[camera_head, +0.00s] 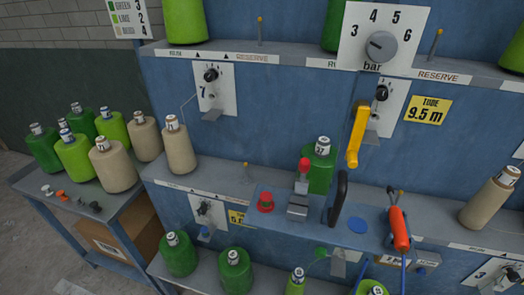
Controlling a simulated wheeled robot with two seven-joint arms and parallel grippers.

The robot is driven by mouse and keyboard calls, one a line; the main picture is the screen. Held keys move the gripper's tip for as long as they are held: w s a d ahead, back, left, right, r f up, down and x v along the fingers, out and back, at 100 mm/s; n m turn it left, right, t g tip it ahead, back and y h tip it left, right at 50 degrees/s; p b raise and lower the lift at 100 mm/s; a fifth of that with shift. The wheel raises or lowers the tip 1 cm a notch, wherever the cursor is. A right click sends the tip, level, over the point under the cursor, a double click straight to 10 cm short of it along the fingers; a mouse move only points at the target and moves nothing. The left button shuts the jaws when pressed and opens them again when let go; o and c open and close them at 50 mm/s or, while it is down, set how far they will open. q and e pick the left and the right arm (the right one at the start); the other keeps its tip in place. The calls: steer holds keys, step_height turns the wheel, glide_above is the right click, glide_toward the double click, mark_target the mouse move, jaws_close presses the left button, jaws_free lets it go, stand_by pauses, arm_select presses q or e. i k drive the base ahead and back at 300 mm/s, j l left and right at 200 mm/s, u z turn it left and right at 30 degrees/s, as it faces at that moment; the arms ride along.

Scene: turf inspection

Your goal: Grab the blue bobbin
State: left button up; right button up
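I see no bobbin with a blue body. The bobbins in view are dark green, lime green or beige. A lime bobbin (74,160) on the side table has a label with some blue on it. A flat blue disc (358,225) lies on the middle ledge, and a small blue piece (205,233) shows under a lower left plate; I cannot tell what either is. Neither of my grippers is in view.
Several bobbins crowd the side table (40,187) at left. A green bobbin (319,168) stands on the middle ledge behind a red-knobbed lever (304,165). A black handle (339,198), yellow handle (357,135) and orange-gripped tool (399,229) stick out.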

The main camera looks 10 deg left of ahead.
mark_target(204, 230)
steer(key=u, duration=1.05)
